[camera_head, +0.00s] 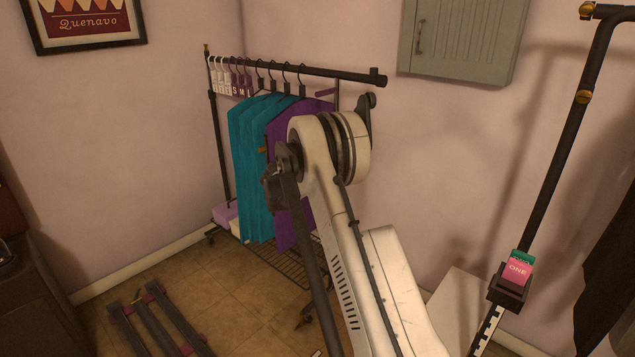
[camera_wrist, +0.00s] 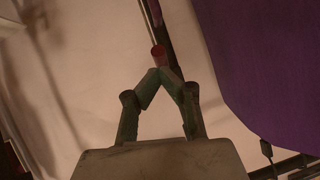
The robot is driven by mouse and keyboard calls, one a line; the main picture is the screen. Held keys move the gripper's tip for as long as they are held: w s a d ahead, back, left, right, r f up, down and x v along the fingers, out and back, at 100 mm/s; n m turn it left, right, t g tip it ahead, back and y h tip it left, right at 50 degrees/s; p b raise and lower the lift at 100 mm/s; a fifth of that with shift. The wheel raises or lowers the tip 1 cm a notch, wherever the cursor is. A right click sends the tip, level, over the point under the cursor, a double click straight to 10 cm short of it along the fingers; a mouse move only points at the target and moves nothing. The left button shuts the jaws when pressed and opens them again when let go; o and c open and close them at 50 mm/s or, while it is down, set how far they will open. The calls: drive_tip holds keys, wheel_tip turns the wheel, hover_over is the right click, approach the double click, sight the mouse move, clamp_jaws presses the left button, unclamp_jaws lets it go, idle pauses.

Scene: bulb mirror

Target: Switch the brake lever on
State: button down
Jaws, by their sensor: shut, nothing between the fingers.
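In the wrist view my gripper (camera_wrist: 164,75) has its green, worn fingers drawn together to a point. A small red end piece (camera_wrist: 158,52) on a thin pale rod shows just past the fingertips. I cannot tell whether it touches them, or whether it is the brake lever. Purple cloth (camera_wrist: 265,65) hangs to the right of the fingers. In the head view my arm covers the middle of the picture and my gripper cannot be made out. No brake lever can be clearly identified in the head view.
A clothes rack (camera_head: 335,74) with teal garments (camera_head: 252,165) and purple ones stands behind my arm. A grey-green cabinet (camera_head: 462,38) hangs on the wall. A dark pole (camera_head: 570,130) with a pink "ONE" tag (camera_head: 517,271) is at right. Dark rails (camera_head: 178,317) lie on the tiled floor.

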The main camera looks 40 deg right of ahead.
drive_tip(key=v, duration=0.3)
drive_tip(key=f+v, duration=0.1)
drive_tip(key=v, duration=0.2)
drive_tip(key=shift+s+a, duration=0.1)
drive_tip(key=shift+a, duration=0.05)
drive_tip(key=s+a+r+n+t+y, duration=0.1)
drive_tip(key=s+a+r+n+y, duration=0.55)
drive_tip(key=s+a+r, duration=1.25)
drive_tip(key=s+a+f+n+y, duration=0.1)
drive_tip(key=s+a, duration=0.4)
drive_tip(key=s, duration=0.5)
drive_tip(key=s+a+f+n+t+y, duration=0.1)
drive_tip(key=s+a+f+n+y, duration=0.1)
drive_tip(key=s+a+n, duration=0.3)
drive_tip(key=s+a+f+n+y, duration=0.2)
drive_tip(key=s+a, duration=0.3)
drive_tip(key=s, duration=0.9)
drive_tip(key=shift+s+a+f+n+p, duration=0.25)
drive_tip(key=shift+s+f+n+p, duration=0.15)
drive_tip(key=shift+n, duration=0.25)
